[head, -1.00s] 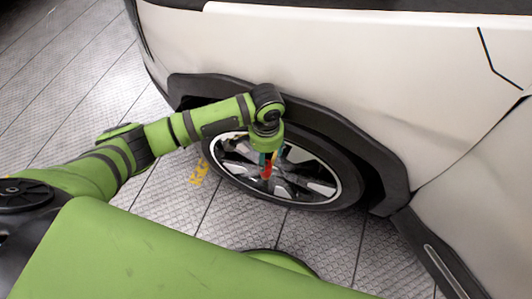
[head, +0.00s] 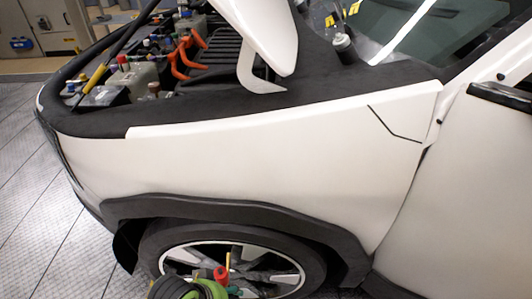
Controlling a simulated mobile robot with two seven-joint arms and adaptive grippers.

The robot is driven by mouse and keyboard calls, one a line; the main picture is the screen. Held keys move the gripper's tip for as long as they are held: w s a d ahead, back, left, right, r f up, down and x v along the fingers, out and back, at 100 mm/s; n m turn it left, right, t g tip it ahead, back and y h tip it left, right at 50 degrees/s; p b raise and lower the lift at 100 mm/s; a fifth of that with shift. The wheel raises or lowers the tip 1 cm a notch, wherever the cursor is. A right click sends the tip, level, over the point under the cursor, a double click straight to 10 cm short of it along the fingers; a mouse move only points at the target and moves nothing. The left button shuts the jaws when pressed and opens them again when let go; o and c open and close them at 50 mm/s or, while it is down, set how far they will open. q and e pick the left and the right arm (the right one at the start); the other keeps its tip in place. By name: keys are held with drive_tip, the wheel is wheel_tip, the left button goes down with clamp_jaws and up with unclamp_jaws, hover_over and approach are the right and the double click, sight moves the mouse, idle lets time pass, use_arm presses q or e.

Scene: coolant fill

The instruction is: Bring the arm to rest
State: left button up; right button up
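My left gripper (head: 222,276) shows only in part at the bottom edge of the head view, in front of the car's front wheel (head: 270,262). Its red and teal parts point up in the picture, and a green and black piece of my arm shows beside it. I cannot tell from this whether its fingers are open or shut, and no held thing can be made out. The rest of that arm is below the picture. My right gripper is not in view.
The white car (head: 270,150) fills most of the view. Its engine bay (head: 150,75) is open, with orange hoses (head: 185,52) and several caps. A grey cabinet (head: 45,25) stands at the back left. The tiled floor (head: 35,200) at left is clear.

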use_arm(q)
drive_tip(key=s+a+r+n+y, duration=0.1)
drive_tip(key=s+a+n+y, duration=0.15)
drive_tip(key=s+a, duration=0.6)
wheel_tip(320, 180, down, 20)
drive_tip(key=a+p, duration=0.2)
drive_tip(key=p, duration=0.3)
drive_tip(key=s+a+f+g+p, duration=0.1)
drive_tip(key=s+f, duration=0.3)
drive_tip(key=s, duration=0.4)
drive_tip(key=s+a+f+g+p, duration=0.1)
drive_tip(key=s+f+p, duration=0.1)
drive_tip(key=s+f, duration=0.3)
drive_tip(key=s, duration=0.3)
drive_tip(key=shift+a+f+m, duration=0.2)
drive_tip(key=shift+m, duration=0.15)
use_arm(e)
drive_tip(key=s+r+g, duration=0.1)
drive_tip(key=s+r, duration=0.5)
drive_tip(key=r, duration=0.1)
use_arm(q)
drive_tip(key=shift+y, duration=0.25)
drive_tip(key=c, duration=0.5)
drive_tip(key=shift+s, duration=0.15)
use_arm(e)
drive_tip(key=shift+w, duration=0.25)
